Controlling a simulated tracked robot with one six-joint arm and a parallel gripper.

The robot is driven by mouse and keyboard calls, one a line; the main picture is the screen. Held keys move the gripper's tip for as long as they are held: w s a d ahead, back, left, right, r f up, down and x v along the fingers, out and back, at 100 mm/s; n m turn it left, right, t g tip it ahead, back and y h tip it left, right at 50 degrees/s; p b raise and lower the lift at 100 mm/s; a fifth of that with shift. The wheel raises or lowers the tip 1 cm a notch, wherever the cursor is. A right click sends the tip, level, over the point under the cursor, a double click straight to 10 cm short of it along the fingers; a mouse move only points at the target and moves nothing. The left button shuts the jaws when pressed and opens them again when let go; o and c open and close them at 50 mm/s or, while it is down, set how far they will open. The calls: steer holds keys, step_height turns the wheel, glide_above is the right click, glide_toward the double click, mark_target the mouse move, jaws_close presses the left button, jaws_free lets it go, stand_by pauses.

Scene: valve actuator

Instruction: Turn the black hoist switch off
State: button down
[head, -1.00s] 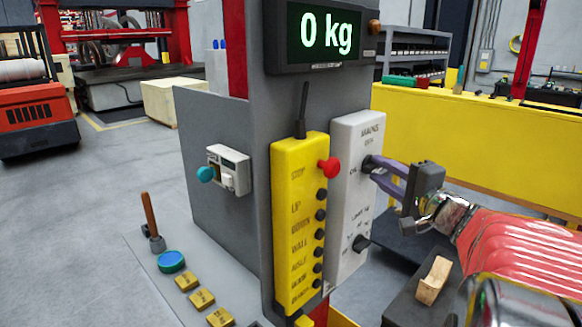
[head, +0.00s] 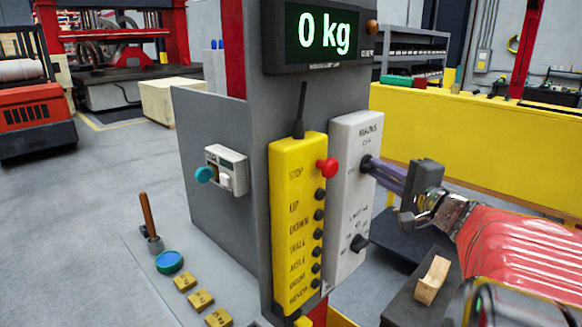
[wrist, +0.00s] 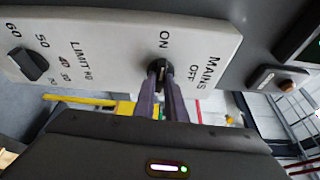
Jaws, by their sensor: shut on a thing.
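The black hoist switch (wrist: 158,72) is a round knob on a white panel (wrist: 100,48), between the words MAINS, ON and OFF. In the head view the switch (head: 366,163) is at the upper part of the white panel (head: 347,215). My gripper (wrist: 161,88) is shut on the switch with its two purple fingers on either side of it. In the head view my gripper (head: 373,168) reaches the panel from the right. The fingers partly cover the knob, and its exact pointing direction is hard to tell.
A second black knob (head: 359,243), marked LIMIT, is lower on the white panel. A yellow control box (head: 297,225) with a red button (head: 327,168) stands just left. A display (head: 323,31) above reads 0 kg. A wood block (head: 432,280) lies below my arm.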

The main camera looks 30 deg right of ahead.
steer(key=shift+f, duration=0.15)
steer(key=shift+w+d+r+m+g+y, duration=0.15)
steer(key=shift+m+g+y, duration=0.75)
steer(key=shift+m, duration=1.2)
steer(key=shift+s+d+r+m+g+y, duration=0.15)
steer(key=shift+m+g+y, duration=0.75)
steer(key=shift+m, duration=1.2)
steer(key=shift+w+d+r+m+g+y, duration=0.15)
steer(key=shift+m+g+y, duration=0.7)
steer(key=shift+m, duration=1.25)
steer(key=shift+f, duration=0.1)
steer(key=c, duration=1.8)
jaws_free()
steer(key=shift+r, duration=0.2)
